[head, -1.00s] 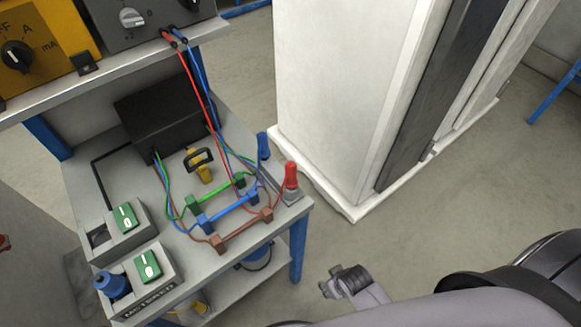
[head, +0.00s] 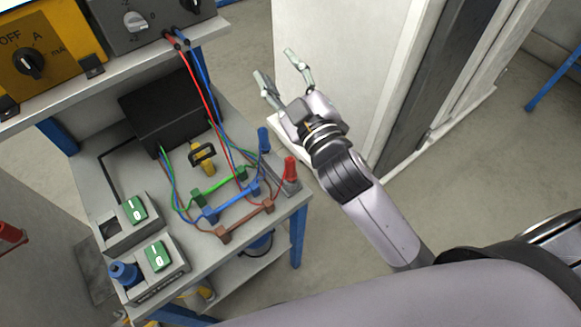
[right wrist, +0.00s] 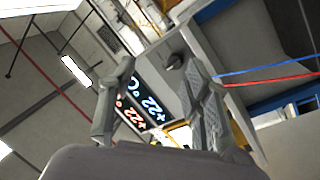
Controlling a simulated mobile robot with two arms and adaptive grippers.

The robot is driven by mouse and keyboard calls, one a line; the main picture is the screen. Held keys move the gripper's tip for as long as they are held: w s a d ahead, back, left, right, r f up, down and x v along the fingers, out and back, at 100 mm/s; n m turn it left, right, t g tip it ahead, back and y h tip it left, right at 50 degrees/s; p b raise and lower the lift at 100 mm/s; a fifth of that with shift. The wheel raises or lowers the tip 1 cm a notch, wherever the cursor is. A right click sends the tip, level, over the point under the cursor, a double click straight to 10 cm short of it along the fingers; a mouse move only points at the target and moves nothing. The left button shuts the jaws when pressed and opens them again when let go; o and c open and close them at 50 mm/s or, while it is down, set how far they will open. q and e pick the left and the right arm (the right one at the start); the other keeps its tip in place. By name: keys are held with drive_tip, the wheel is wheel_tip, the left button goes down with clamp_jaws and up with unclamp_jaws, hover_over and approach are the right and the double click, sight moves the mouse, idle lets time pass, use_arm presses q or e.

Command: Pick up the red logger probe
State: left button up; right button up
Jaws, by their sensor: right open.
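The red logger probe (head: 290,170) stands upright in a grey holder at the right edge of the bench, with a red lead running up to the grey instrument. A blue probe (head: 263,140) stands just behind it. My right gripper (head: 277,68) is open and empty, above and beyond the red probe in the picture, its fingers pointing up and left, clear of the probes. In the right wrist view its spread fingers (right wrist: 157,50) have nothing between them; a display with red and blue digits lies beyond. The red probe does not show there. My left gripper is not in view.
The bench (head: 105,180) carries a black box (head: 165,110), a yellow-handled part (head: 203,158), and green, blue and brown leads. A white cabinet (head: 350,60) stands right of the bench.

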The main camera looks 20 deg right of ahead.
drive_tip(key=s+a+r+n+g+y, duration=0.2)
drive_tip(key=s+a+r+n+y, duration=0.1)
drive_tip(key=a+r+n+y, duration=0.5)
drive_tip(key=s+a+r+n+g+y, duration=0.25)
drive_tip(key=a+r+n+y, duration=0.3)
drive_tip(key=n+y, duration=0.4)
drive_tip(key=s+a+n+g+y, duration=0.3)
drive_tip(key=s+a+n+g, duration=0.35)
drive_tip(key=n+g, duration=0.7)
drive_tip(key=n+g+h, duration=0.1)
drive_tip(key=n+h, duration=0.9)
drive_tip(key=h, duration=1.4)
approach(291, 161)
drive_tip(key=shift+y, duration=0.25)
drive_tip(key=f+p, duration=0.1)
drive_tip(key=f, duration=0.1)
drive_tip(key=f+p, duration=0.1)
drive_tip(key=f, duration=0.5)
drive_tip(key=shift+w+d+f+p, duration=0.2)
drive_tip(key=shift+d+f+p, duration=0.05)
drive_tip(key=shift+p, duration=0.15)
drive_tip(key=shift+f+p, duration=0.4)
drive_tip(key=shift+f, duration=0.15)
wheel_tip(291, 161, down, 4)
drive_tip(key=shift+w+r+p, duration=0.15)
drive_tip(key=shift+r+p, duration=0.05)
drive_tip(key=shift+p, duration=0.6)
drive_tip(key=shift+f, duration=0.4)
